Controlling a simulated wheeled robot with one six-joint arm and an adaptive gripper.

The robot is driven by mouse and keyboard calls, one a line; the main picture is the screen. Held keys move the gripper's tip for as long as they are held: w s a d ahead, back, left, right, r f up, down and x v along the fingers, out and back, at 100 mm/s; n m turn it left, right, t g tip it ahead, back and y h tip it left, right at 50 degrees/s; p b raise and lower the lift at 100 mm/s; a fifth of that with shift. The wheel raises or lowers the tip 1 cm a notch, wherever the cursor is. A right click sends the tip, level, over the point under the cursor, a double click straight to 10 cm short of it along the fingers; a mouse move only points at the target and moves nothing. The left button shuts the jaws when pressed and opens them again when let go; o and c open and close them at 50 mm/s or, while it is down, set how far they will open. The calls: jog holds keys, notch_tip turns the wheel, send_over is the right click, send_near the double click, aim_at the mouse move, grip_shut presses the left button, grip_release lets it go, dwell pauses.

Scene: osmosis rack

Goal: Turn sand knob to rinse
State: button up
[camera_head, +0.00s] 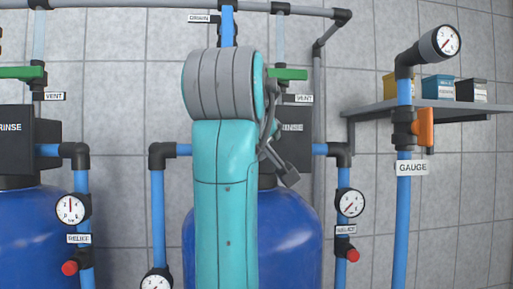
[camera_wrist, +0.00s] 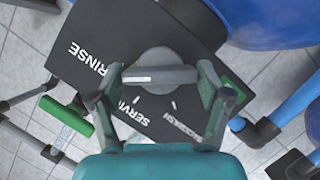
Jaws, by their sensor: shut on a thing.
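A round grey knob (camera_wrist: 158,62) with a straight grip bar sits on a dark control box (camera_wrist: 135,28), in the wrist view. The box carries the white words RINSE, SERVICE and BACKWASH around the knob. The grip bar lies level across the picture; which word it points to I cannot tell. My gripper (camera_wrist: 160,80) is shut on the bar, one finger at each end. In the head view the dark box (camera_head: 297,140) shows RINSE at its right part, above a blue tank (camera_head: 290,225). My arm hides the knob there.
A second blue tank (camera_head: 35,225) with its RINSE box (camera_head: 15,135) stands at the left. Blue pipes with gauges (camera_head: 350,203) and a red relief valve (camera_head: 352,255) flank my arm. Green vent handles (camera_head: 290,74) are close by. A shelf (camera_head: 430,105) holds several boxes at the right.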

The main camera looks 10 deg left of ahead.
jog(key=shift+m+y, duration=0.4)
jog(key=shift+m, duration=0.3)
jog(key=shift+g, duration=0.3)
jog(key=o, duration=1.1)
notch_tip(320, 180, up, 10)
jog(key=shift+f, duration=0.1)
jog(key=shift+s, duration=0.1)
